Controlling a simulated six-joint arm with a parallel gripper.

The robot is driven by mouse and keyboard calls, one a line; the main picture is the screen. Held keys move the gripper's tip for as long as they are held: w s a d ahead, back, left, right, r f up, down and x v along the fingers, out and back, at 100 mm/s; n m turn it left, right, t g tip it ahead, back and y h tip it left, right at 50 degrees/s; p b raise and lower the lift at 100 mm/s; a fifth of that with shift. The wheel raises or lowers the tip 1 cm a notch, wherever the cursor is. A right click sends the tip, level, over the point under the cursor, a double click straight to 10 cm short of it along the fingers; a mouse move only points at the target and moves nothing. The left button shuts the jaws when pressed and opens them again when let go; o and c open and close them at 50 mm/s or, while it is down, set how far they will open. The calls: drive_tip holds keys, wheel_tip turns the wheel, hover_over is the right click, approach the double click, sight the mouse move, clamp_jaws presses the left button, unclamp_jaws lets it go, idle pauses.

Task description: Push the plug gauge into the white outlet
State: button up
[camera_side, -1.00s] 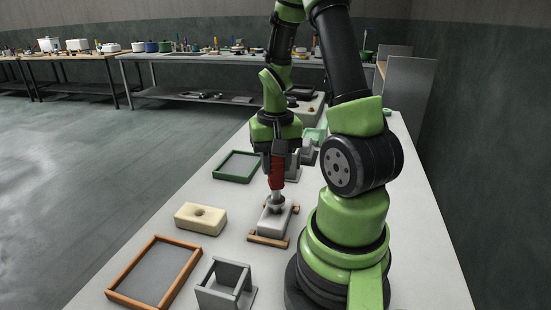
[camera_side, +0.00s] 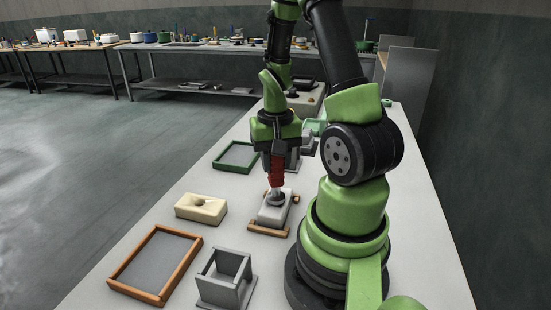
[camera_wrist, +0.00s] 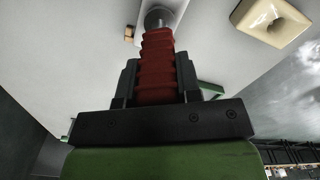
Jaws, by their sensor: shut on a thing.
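The plug gauge has a red ribbed handle (camera_side: 277,172) and a grey metal lower end. It stands roughly upright in my gripper (camera_side: 277,153), which is shut on the handle. The white outlet (camera_side: 273,213) is a pale block between brown wooden bars, directly below the gauge. The gauge's metal end meets the top of the block; its hole is hidden, so I cannot tell how deep the end sits. In the wrist view the red handle (camera_wrist: 157,62) lies between the dark fingers, with the metal end at the top.
A cream block with a hole (camera_side: 186,212) lies to the left; it also shows in the wrist view (camera_wrist: 254,15). An orange-brown framed tray (camera_side: 194,262) and a grey open stand (camera_side: 247,290) are in front. A green framed tray (camera_side: 217,163) lies farther back.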

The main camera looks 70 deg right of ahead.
drive_tip(key=o, duration=1.3)
drive_tip(key=shift+r, duration=0.35)
drive_tip(key=shift+r, duration=1.85)
wheel_tip(320, 180, up, 10)
